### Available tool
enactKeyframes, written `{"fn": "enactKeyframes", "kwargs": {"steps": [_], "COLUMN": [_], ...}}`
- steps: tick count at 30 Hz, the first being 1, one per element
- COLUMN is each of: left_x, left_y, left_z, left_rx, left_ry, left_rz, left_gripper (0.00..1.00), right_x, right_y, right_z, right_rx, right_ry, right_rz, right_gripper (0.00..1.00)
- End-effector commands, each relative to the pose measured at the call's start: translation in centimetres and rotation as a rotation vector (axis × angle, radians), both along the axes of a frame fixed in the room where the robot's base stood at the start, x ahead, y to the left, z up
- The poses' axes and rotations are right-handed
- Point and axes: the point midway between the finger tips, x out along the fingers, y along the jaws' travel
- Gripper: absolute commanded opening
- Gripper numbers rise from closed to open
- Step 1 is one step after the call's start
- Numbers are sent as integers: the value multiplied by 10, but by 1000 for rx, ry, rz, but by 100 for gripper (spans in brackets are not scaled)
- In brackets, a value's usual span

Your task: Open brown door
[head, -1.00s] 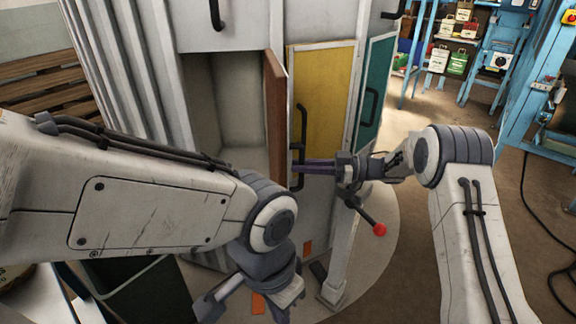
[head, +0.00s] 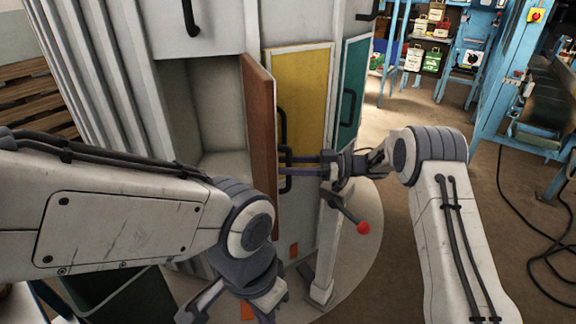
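The brown door (head: 262,140) stands swung out from the round cabinet, and its compartment (head: 215,105) is exposed. Its inner face is toward me. My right gripper (head: 288,166) is just right of the door's free edge, beside a dark handle (head: 284,186). Its two fingers are apart, and the door hides part of the tips. I cannot tell whether they touch the handle. My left gripper (head: 232,312) hangs low at the bottom, in front of the cabinet. Its fingertips are partly cut off by the frame edge, so its opening is unclear.
A yellow door (head: 305,95) and a teal door (head: 352,90), both shut, are right of the brown door. A lever with a red knob (head: 363,228) sits below my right gripper. Open floor (head: 400,115) lies to the right, with blue racks (head: 480,60) behind.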

Motion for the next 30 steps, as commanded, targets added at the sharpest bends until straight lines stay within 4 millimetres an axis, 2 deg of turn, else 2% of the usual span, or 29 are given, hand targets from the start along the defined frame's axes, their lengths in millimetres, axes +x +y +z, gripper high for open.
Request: {"fn": "enactKeyframes", "kwargs": {"steps": [5,8,15,21,24,30], "left_x": [0,0,0,0,0,0], "left_y": [0,0,0,0,0,0], "left_z": [0,-2,-6,-9,-9,-9], "left_rx": [0,0,0,0,0,0], "left_ry": [0,0,0,0,0,0], "left_rz": [0,0,0,0,0,0], "left_gripper": [0,0,0,0,0,0], "right_x": [0,1,4,6,7,7], "right_y": [-4,-15,-62,-93,-101,-105], "right_z": [-1,-1,-2,-1,-1,0], "right_rx": [0,0,0,0,0,0], "right_ry": [2,1,1,1,0,1], "right_rz": [0,-3,-5,-1,-1,1], "right_gripper": [50,50,50,50,50,50]}}
